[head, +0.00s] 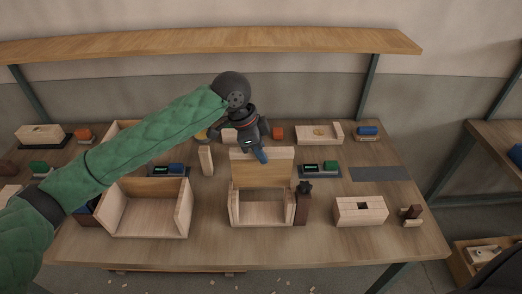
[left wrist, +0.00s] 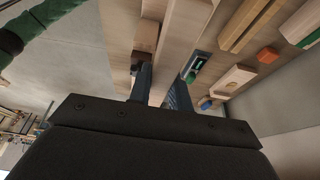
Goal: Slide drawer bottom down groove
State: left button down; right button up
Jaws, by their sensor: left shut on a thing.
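The drawer bottom (head: 262,172) is a thin light-wood panel, standing roughly upright at the back of a small pale drawer box (head: 234,212) in the head view. My left gripper (head: 261,156) reaches over from behind and is shut on the panel's top edge. In the left wrist view the two dark fingers (left wrist: 158,90) sit on either side of a pale panel (left wrist: 180,45). Whether the panel's lower edge sits in a groove cannot be told. My right gripper is not in view.
A dark wooden post with a black knob (head: 304,188) stands against the box's right side. A larger open drawer box (head: 148,222) is to the left, a slotted wood block (head: 360,211) to the right. A long shelf (head: 210,44) runs above the bench. The bench front is clear.

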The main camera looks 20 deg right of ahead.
aim_at(261, 169)
pick_arm(q)
jog(key=shift+f, duration=0.75)
jog(key=shift+f+b, duration=0.3)
jog(key=shift+f, duration=1.35)
jog(key=shift+f+b, duration=0.3)
jog(key=shift+f, duration=0.7)
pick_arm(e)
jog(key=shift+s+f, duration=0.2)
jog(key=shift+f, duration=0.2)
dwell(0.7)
